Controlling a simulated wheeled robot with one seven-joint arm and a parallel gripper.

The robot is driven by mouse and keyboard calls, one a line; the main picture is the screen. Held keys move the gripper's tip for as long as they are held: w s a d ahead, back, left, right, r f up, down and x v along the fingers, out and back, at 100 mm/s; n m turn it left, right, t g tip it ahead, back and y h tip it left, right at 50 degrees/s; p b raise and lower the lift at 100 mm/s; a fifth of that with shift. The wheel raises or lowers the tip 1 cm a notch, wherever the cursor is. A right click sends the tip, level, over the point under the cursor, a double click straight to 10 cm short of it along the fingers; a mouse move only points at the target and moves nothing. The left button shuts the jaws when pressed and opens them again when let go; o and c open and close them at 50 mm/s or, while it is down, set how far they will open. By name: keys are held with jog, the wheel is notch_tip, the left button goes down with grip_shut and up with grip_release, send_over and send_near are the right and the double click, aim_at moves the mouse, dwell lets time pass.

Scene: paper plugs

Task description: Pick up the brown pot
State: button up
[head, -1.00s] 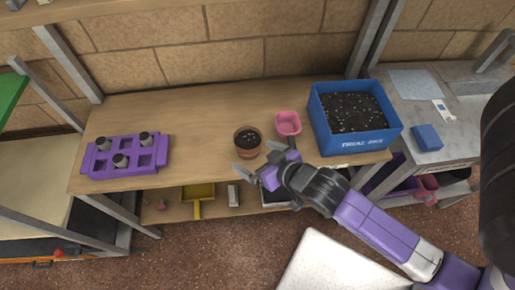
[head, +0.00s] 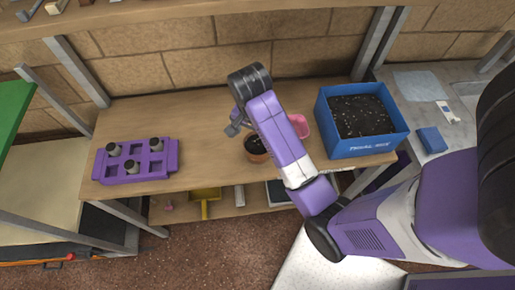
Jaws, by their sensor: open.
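The brown pot (head: 254,156) stands upright on the wooden bench and holds dark soil. My arm now passes in front of its right side, so only part of it shows. My gripper (head: 234,128) is open and hangs just behind and to the left of the pot in the picture, above the bench. No contact with the pot can be seen.
A pink pot (head: 300,124) sits right of my arm, partly hidden by it. A blue crate of soil (head: 365,146) stands at the bench's right end. A purple tray (head: 160,168) with several small plugs is at the left. The bench (head: 205,115) is clear between tray and pot.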

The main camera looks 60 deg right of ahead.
aim_at(259, 151)
jog(key=shift+s+f+b, duration=0.2)
jog(key=shift+f+b, duration=0.3)
jog(key=shift+f, duration=0.75)
jog(key=shift+d+f+p, duration=0.2)
jog(key=shift+f+p, duration=0.1)
jog(key=shift+f, duration=1.05)
jog(key=shift+d+f+p, duration=0.15)
jog(key=shift+f+p, duration=0.15)
jog(key=shift+f, duration=1)
jog(key=c, duration=1.4)
jog(key=shift+r, duration=0.1)
jog(key=shift+c, duration=0.2)
